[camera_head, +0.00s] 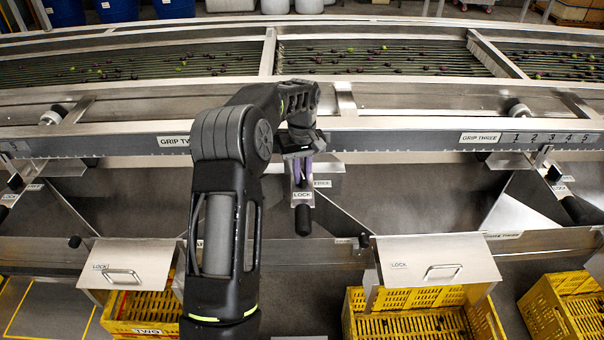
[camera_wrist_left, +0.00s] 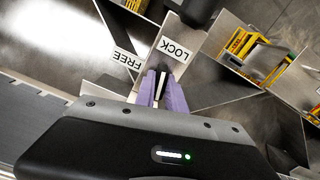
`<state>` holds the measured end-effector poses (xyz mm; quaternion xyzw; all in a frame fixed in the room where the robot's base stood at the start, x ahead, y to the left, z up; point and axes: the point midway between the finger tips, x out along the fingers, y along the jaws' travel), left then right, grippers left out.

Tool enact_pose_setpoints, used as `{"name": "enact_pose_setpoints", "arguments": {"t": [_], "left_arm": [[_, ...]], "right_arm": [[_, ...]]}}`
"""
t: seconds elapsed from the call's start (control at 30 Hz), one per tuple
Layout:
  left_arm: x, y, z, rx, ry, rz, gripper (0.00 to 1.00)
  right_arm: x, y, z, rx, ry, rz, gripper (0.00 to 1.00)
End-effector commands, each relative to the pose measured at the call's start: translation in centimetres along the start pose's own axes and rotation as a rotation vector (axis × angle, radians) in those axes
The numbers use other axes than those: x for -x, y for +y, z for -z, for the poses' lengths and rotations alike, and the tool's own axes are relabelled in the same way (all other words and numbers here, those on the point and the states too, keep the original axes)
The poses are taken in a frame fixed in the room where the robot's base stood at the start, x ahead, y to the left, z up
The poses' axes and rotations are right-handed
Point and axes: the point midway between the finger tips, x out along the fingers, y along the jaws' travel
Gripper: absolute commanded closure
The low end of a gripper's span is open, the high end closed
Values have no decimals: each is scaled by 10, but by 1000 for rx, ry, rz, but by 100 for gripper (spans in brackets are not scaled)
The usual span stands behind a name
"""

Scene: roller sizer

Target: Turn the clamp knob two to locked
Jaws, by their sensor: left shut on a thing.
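My left gripper (camera_head: 302,172) reaches down over the front rail from above. Its two purple fingers also show in the wrist view (camera_wrist_left: 160,90), closed on a small dark piece between them. This piece is at the place of clamp knob two, which my gripper mostly hides. A metal plate marked LOCK (camera_head: 302,194) lies just below the fingertips, and a FREE label (camera_head: 322,183) is beside it on the right. Both labels also show in the wrist view. The knob's exact angle is hidden. My right gripper is in neither view.
A black handle (camera_head: 302,220) hangs just below the LOCK plate. Metal flaps with handles (camera_head: 437,261) cover chutes above yellow crates (camera_head: 497,318). A rail with a GRIP THREE label (camera_head: 480,137) runs across, with a roller bed (camera_head: 375,60) behind it.

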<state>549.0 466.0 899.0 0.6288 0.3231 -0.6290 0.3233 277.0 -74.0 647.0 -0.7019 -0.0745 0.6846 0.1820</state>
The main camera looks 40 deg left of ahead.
Motion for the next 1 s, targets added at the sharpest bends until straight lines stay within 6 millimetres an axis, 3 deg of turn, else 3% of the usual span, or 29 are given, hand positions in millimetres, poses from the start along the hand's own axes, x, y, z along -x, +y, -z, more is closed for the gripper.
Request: {"name": "enact_pose_setpoints", "arguments": {"t": [0.1, 0.53, 0.8, 1.0], "left_arm": [[0, 0, 0, 0, 0, 0, 100], [0, 0, 0, -13, 1, 0, 100], [0, 0, 0, -234, 1, 0, 100], [1, 0, 0, -268, 1, 0, 100]], "right_arm": [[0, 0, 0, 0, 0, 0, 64], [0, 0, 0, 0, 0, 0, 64], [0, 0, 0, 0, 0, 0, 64], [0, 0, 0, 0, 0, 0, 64]]}}
